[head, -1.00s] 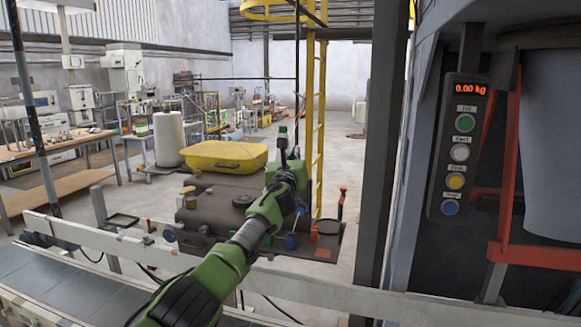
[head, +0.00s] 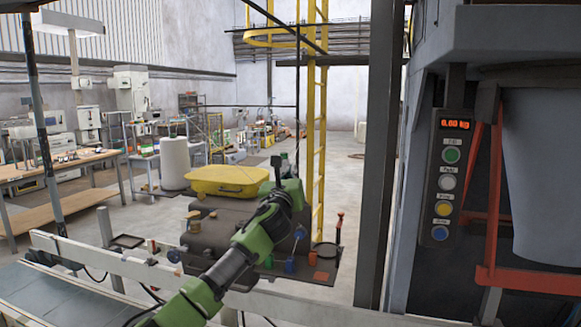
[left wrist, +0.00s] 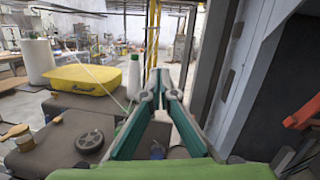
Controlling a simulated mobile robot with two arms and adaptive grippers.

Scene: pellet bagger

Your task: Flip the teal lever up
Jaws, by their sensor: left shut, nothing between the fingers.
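I cannot make out a teal lever in either view. My left gripper (head: 277,166) is at the end of the green arm in the middle of the head view, in front of the dark bench and the yellow case. In the left wrist view its long teal-sided fingers (left wrist: 160,76) meet at the tips, with nothing between them. They point toward open floor and the yellow ladder, close to the grey post. My right gripper is not in view.
A button panel (head: 447,180) is at the right. A yellow case (head: 228,181) lies on the dark bench (head: 215,232). A white bottle (left wrist: 134,78) stands left of the fingers. A yellow ladder (head: 317,120) and grey post (head: 378,150) rise behind. A pale rail (head: 120,262) crosses in front.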

